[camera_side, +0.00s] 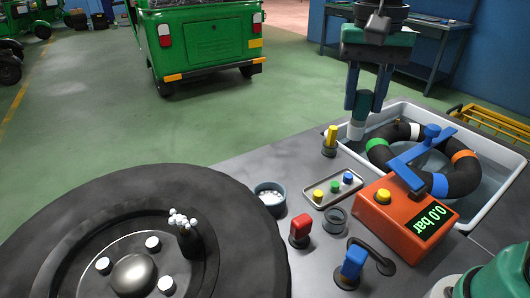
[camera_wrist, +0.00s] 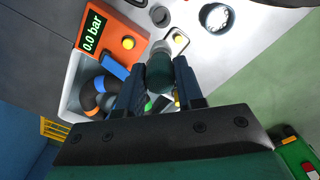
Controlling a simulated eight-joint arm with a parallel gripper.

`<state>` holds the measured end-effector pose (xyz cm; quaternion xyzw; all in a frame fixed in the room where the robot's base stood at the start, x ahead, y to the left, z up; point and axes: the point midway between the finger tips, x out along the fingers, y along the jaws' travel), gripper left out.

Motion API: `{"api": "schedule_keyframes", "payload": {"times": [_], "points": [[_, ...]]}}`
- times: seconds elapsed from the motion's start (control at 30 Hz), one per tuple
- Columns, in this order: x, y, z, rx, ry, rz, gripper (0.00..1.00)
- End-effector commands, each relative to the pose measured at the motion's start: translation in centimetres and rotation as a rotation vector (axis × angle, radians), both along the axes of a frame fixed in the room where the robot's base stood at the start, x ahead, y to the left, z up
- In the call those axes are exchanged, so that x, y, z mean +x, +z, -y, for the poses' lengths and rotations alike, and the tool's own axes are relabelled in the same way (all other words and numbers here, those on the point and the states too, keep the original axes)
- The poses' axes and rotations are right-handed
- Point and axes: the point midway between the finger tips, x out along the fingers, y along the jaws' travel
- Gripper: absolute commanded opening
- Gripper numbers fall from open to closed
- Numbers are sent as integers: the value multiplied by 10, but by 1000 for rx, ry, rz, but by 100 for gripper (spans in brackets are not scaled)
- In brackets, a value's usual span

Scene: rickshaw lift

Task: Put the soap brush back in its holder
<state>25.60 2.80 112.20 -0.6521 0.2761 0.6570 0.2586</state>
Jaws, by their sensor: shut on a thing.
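My gripper (camera_side: 367,103) is shut on the soap brush and holds it upright near the near-left edge of the white basin. The brush has a dark green handle (camera_wrist: 159,78) and a pale lower end (camera_side: 356,130); the wrist view shows it between both fingers. A small round grey cup (camera_side: 335,219), which looks empty and may be the holder, stands on the grey bench. It also shows in the wrist view (camera_wrist: 160,17). It is apart from the brush, nearer the side camera. A pot with white contents (camera_side: 270,196) stands left of it.
The basin (camera_side: 504,217) holds a black ring with coloured bands under a blue clamp (camera_side: 413,158). An orange gauge box (camera_side: 403,228), a tray with coloured caps (camera_side: 319,201), a yellow-topped post (camera_side: 330,139), red and blue knobs, and a large tyre (camera_side: 85,207) crowd the bench.

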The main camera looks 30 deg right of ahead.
Motion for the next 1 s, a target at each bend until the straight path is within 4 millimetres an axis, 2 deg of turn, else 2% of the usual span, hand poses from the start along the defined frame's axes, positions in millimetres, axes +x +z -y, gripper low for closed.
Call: {"api": "schedule_keyframes", "payload": {"times": [0.07, 0.6, 0.73, 1.0], "points": [[-1, -10, 3, -3, -15, -4, 0], [-1, -129, 2, -2, -11, -3, 0], [-1, -148, 2, -2, -11, -3, 0], [-1, -166, 2, -2, -11, -3, 0]]}}
